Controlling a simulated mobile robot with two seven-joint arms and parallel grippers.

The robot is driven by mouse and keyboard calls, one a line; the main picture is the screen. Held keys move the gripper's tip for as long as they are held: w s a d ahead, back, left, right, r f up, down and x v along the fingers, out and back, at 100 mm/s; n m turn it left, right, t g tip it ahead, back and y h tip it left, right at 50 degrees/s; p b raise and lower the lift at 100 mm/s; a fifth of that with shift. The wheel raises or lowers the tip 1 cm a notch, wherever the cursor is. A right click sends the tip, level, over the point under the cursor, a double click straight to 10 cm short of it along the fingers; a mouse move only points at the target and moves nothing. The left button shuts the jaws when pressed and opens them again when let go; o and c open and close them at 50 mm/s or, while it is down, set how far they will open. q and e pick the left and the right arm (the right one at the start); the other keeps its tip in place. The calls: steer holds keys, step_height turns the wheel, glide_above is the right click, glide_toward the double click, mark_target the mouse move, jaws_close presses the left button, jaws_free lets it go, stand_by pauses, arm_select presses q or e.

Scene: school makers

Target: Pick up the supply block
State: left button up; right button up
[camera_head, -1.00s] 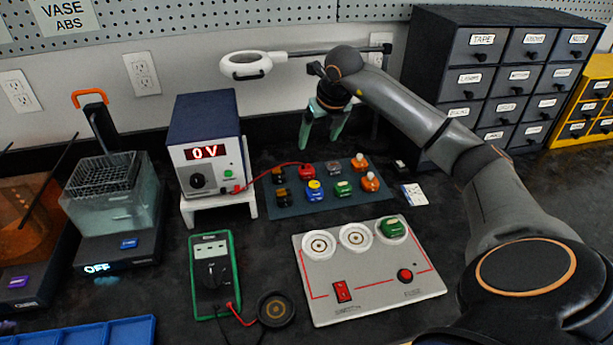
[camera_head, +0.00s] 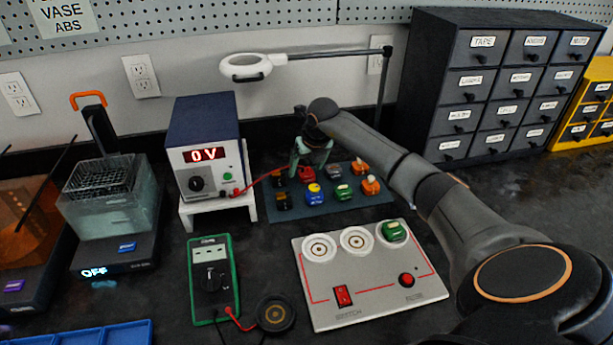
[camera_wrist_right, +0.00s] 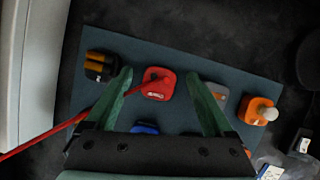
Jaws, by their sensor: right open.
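The supply block is most likely the red block (camera_head: 307,175) with a red lead, on the dark mat (camera_head: 345,209) in the head view. In the right wrist view the red block (camera_wrist_right: 158,92) lies between my two green fingers, with a gap to each side. My right gripper (camera_head: 310,165) is open and empty, pointing down over the back of the mat. It also shows in the right wrist view (camera_wrist_right: 160,76). I cannot tell its exact height above the block. My left gripper is not in view.
Other blocks, such as a blue one (camera_head: 315,194), a green one (camera_head: 344,192) and an orange one (camera_head: 370,186), stand close around. The red lead runs to the power supply (camera_head: 206,150). A magnifier lamp (camera_head: 246,67) hangs behind. A grey panel (camera_head: 375,284) lies in front.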

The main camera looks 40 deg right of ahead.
steer(key=shift+f, duration=0.1)
jaws_close()
stand_by(0.7)
